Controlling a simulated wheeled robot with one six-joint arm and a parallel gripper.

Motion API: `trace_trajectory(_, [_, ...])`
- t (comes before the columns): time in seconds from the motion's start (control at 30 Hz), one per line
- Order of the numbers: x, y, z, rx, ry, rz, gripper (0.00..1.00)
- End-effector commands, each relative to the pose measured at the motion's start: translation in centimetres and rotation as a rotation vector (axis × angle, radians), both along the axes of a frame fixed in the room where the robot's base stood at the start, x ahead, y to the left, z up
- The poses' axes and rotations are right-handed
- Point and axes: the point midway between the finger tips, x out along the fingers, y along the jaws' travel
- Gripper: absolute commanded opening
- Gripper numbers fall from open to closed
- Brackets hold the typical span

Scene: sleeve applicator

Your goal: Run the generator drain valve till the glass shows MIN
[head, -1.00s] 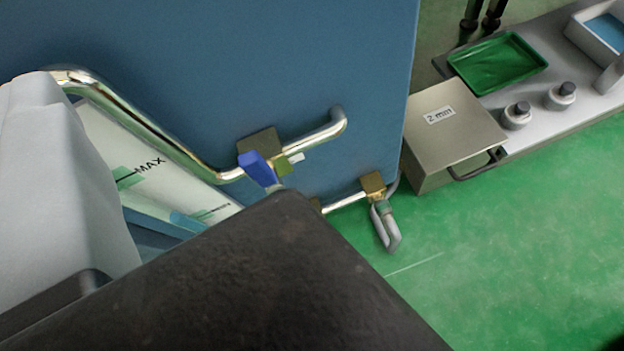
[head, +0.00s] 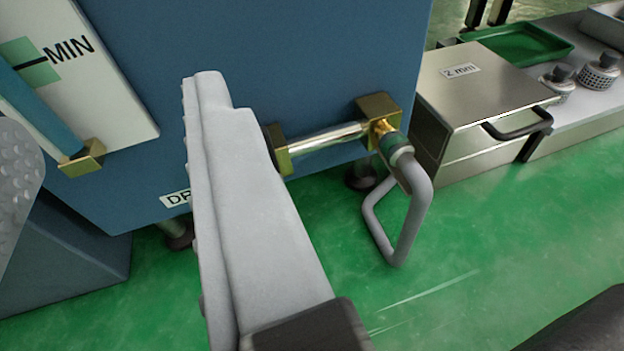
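The sight glass (head: 42,112) is a slanted blue tube on a white plate, ending in a brass fitting. The green MIN mark (head: 34,62) is beside it; blue runs past the mark to the picture's left edge, so its top is not seen. My gripper (head: 110,120) appears open and empty.
A metal box (head: 470,75) marked "2 mm", with a black handle, stands right of the cabinet. The green floor at lower right is mostly clear.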

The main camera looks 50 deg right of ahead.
Motion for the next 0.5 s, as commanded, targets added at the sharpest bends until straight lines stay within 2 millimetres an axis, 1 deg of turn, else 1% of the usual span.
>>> trace_trajectory(0.03, [-0.7,0.0,-1.9,-0.021,0.007,-0.008,0.40])
trace_trajectory(0.2, [-3.1,-0.2,-6.6,-0.089,0.012,-0.040,0.40])
trace_trajectory(0.33, [-4.6,-0.4,-9.2,-0.131,0.014,-0.057,0.40])
trace_trajectory(0.4, [-5.1,-0.5,-10.1,-0.147,0.014,-0.063,0.40])
trace_trajectory(0.5, [-5.6,-0.5,-10.7,-0.160,0.013,-0.067,0.40])
